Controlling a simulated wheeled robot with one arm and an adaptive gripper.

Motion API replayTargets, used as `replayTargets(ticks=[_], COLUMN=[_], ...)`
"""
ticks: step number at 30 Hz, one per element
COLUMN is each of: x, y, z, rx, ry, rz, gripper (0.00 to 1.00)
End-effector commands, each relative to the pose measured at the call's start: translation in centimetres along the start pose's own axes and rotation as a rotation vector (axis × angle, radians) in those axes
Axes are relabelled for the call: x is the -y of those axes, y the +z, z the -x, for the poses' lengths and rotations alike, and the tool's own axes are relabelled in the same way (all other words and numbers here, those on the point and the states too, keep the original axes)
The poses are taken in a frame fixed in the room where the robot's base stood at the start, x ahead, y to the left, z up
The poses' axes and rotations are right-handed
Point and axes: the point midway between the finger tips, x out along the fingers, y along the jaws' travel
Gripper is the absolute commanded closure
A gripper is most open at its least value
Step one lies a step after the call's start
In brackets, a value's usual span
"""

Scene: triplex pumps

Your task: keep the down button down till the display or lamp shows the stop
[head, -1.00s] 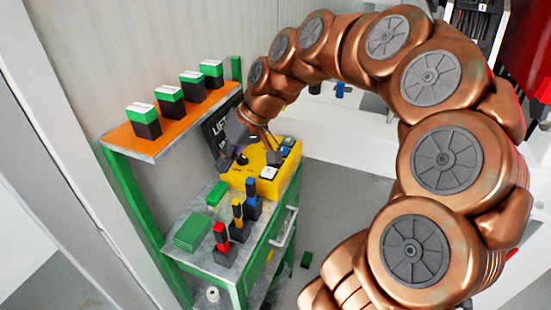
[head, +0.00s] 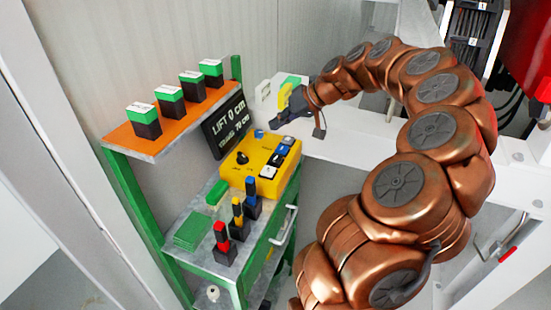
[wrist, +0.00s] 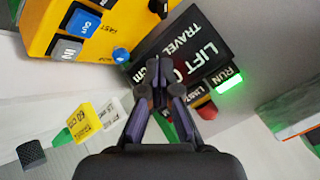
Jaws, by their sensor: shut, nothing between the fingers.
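The yellow control box (head: 233,176) stands on the grey bench top, with blue, black and white buttons along its right side. In the wrist view a blue button (wrist: 83,22) and a grey button (wrist: 65,48) show; I cannot tell which is the down button. The black display (head: 226,122) behind the box reads LIFT 0 cm and TRAVEL 70 cm. In the wrist view the RUN lamp (wrist: 230,84) glows green, and a dark red lamp (wrist: 207,110) sits by a partly hidden label. My gripper (head: 275,121) is shut and empty, raised behind the box, apart from the buttons.
An orange shelf (head: 165,143) holds several green-topped blocks at the left. Red, yellow and blue upright pieces and a green block (head: 192,230) stand on the bench front. A white beam (head: 345,148) runs behind. Yellow and white tags (wrist: 83,121) show in the wrist view.

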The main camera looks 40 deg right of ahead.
Motion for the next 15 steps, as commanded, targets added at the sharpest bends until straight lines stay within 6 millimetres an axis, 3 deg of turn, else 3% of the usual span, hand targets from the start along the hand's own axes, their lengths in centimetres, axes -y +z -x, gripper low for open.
replayTargets(ticks=[15], x=[-2.1], y=[2.1], z=[-2.8], rx=[0.001], ry=[0.000], rz=[-0.003], gripper=[1.00])
